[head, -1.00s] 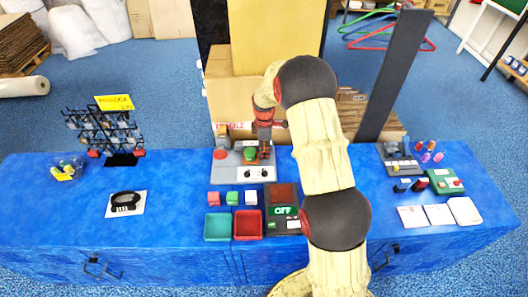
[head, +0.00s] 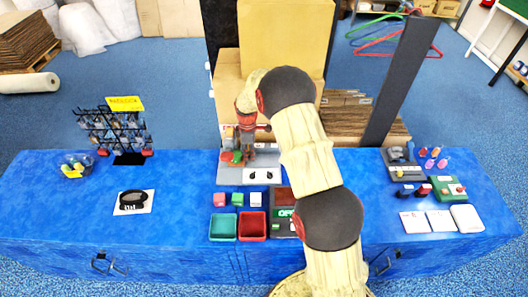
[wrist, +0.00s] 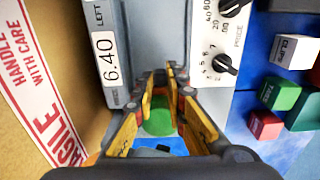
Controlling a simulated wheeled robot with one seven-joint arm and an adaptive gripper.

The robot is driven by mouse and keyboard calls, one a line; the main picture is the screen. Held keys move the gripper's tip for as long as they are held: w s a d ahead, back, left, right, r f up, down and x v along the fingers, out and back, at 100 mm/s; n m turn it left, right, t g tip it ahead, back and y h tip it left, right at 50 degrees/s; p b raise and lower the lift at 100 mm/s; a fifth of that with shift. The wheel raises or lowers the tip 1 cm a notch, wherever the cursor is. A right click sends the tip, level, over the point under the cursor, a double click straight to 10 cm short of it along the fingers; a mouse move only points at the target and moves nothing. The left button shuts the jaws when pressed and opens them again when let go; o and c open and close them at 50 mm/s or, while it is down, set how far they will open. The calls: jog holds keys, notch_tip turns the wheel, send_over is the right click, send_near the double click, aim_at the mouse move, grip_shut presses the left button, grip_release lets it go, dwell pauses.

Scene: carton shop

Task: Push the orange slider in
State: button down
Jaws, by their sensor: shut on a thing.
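The grey machine (head: 228,177) stands on the blue bench, with two black dials on its white front panel (head: 262,176). In the wrist view its panel (wrist: 222,75) shows the dials, beside a "6.40" price label (wrist: 110,62). My gripper (head: 238,156) is low over the left part of the machine. A round green part (wrist: 158,121) shows between the fingers.
A cardboard box (wrist: 40,85) with red-and-white tape stands close beside the machine. Small cubes (head: 238,199), a teal tray (head: 222,228) and a red tray (head: 254,226) lie in front. The bench's left part has free room.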

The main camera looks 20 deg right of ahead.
aim_at(243, 160)
jog(key=shift+w+a, duration=0.3)
jog(key=shift+a, duration=0.35)
jog(key=shift+w+a, duration=0.3)
jog(key=shift+a, duration=0.35)
jog(key=c, duration=1.8)
grip_release()
jog(key=shift+a, duration=0.1)
jog(key=shift+r, duration=0.1)
notch_tip(243, 160, up, 12)
